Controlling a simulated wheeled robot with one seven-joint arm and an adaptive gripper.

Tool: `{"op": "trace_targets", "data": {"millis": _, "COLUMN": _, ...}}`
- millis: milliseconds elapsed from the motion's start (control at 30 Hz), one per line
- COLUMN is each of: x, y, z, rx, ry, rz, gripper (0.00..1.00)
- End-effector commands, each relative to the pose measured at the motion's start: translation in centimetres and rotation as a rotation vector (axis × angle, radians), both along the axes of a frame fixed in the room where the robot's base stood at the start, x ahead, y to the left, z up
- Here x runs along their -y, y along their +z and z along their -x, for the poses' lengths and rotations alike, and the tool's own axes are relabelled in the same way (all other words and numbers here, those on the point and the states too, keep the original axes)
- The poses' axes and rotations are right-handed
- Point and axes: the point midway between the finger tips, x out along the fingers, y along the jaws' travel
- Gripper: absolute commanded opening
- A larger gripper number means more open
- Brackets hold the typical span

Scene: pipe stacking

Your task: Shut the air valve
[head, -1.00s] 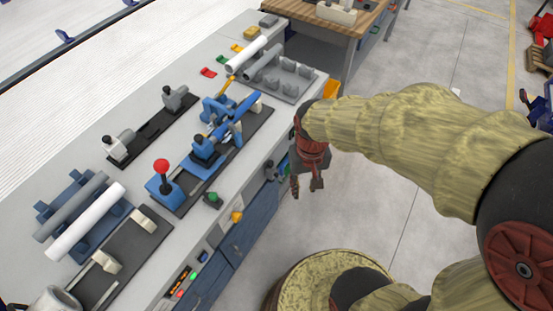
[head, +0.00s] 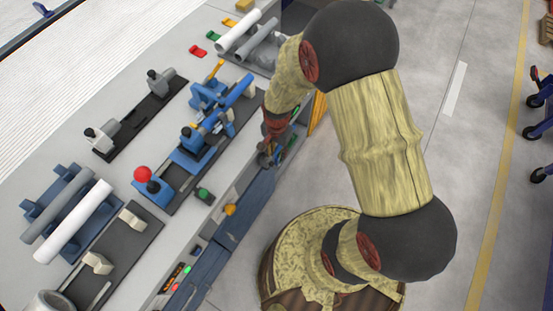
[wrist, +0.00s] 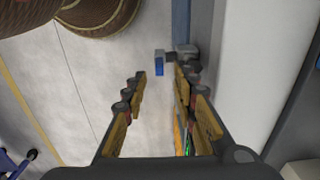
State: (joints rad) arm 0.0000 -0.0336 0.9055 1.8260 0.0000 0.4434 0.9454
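A small fitting with a blue handle (wrist: 159,69) and a grey body (wrist: 186,50) sticks out from the bench front in the wrist view; it looks like the air valve. The handle lies just beyond my fingertips, between their lines and nearer the right finger. My gripper (wrist: 162,78) is open and empty, with a clear gap between its fingers. In the head view my gripper (head: 268,152) is low at the bench's front edge, small and partly hidden, and the valve cannot be made out there.
Open floor (head: 445,180) lies to the right.

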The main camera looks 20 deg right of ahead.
Motion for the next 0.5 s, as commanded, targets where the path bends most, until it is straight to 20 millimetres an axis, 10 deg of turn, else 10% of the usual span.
{"op": "trace_targets", "data": {"millis": 500, "x": 0.0, "y": -6.8, "z": 0.0, "rx": -0.001, "ry": 0.003, "rz": 0.0, "gripper": 0.28}}
